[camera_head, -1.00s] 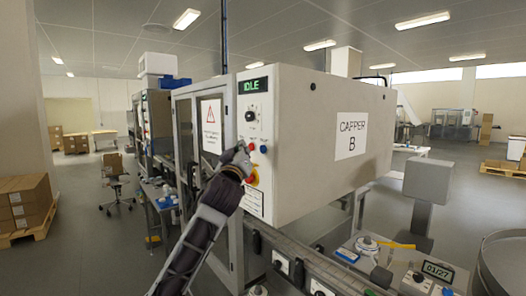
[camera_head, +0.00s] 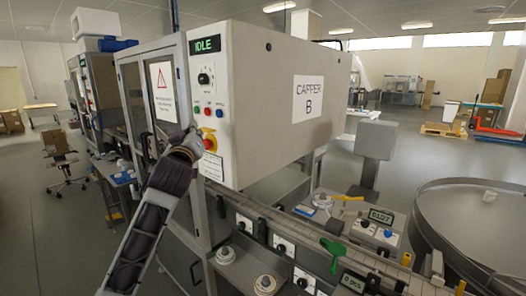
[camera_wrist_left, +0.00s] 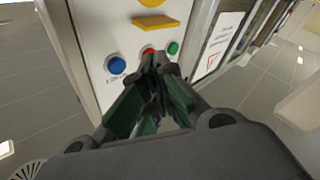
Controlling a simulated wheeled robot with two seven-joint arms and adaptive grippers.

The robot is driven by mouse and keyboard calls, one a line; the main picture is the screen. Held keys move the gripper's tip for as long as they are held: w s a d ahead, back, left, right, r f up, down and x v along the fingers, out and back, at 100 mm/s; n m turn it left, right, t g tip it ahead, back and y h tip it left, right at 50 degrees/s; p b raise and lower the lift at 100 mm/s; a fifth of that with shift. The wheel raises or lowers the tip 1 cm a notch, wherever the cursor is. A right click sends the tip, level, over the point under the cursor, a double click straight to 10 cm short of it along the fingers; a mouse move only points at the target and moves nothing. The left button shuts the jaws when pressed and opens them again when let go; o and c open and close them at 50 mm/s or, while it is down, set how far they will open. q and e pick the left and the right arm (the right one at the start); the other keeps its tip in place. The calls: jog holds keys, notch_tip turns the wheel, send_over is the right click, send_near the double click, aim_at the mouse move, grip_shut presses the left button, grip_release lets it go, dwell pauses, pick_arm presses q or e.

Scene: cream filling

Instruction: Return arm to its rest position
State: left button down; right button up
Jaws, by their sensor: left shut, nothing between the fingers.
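My left gripper (camera_head: 190,140) is shut and empty, in front of the control panel (camera_head: 212,165) of the white Capper B machine (camera_head: 265,125). In the head view it overlaps the panel's left edge, beside the red and yellow emergency stop (camera_head: 208,138). The green (camera_head: 197,110), red (camera_head: 208,111) and blue (camera_head: 220,113) buttons show above it. In the left wrist view the closed green-lined fingers (camera_wrist_left: 155,62) point toward the red button (camera_wrist_left: 148,53); I cannot tell the exact gap. The display (camera_head: 205,45) reads IDLE. My right gripper is not in view.
A conveyor rail (camera_head: 300,228) runs below the machine, with round-knobbed control boxes in front. A green-handled part (camera_head: 333,250) stands there. A round metal table (camera_head: 470,205) is at right. A glazed cabinet (camera_head: 150,95) adjoins the panel.

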pick_arm(q)
jog(key=s+f+m+g+h, duration=0.15)
jog(key=s+f+g, duration=0.35)
jog(key=f, duration=1.2)
jog(key=s+f+m+g+y, duration=0.1)
jog(key=s+f+m+g, duration=0.15)
jog(key=s+f, duration=0.95)
jog(key=s+f+m+g+h, duration=0.3)
jog(key=s+f+g, duration=0.6)
jog(key=s+f, duration=1.4)
notch_tip(320, 180, down, 34)
jog(key=s+m+g+y, duration=0.1)
jog(key=g+y, duration=0.1)
jog(key=s+a+f, duration=0.1)
jog(key=s+f, duration=0.9)
jog(key=s, duration=0.1)
jog(key=s+a+f, duration=0.2)
jog(key=s+f, duration=0.8)
jog(key=s, duration=0.1)
jog(key=shift+s+a+m+g, duration=0.3)
jog(key=shift+g, duration=0.15)
